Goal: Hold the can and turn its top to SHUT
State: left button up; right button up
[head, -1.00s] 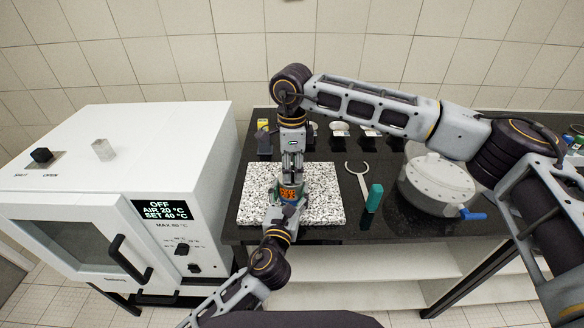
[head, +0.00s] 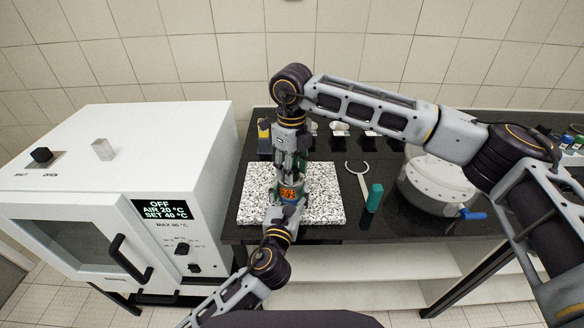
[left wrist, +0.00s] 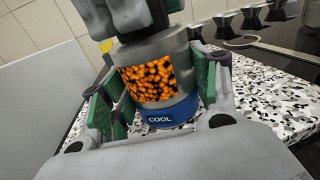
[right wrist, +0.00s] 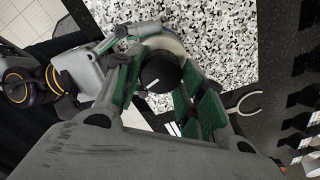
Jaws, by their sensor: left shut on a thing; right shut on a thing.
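The can (left wrist: 150,75) is a metal cylinder with an orange-and-black window and a blue band marked COOL. It stands on the speckled slab, and in the head view its orange window (head: 290,193) shows between my arms. My left gripper (left wrist: 155,95) is shut on the can's body from the near side. My right gripper (right wrist: 158,75) comes from above and is shut on the can's top, a black knob (right wrist: 160,72) with a white mark. Any SHUT lettering on the top cannot be read here.
The speckled slab (head: 325,205) lies on the black bench. A white oven (head: 160,140) stands left. Several small dark stands line the back.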

jog(key=m, duration=0.3)
jog(key=shift+m, duration=2.3)
jog(key=shift+w, duration=0.1)
jog(key=o, duration=1)
jog(key=shift+r, duration=6)
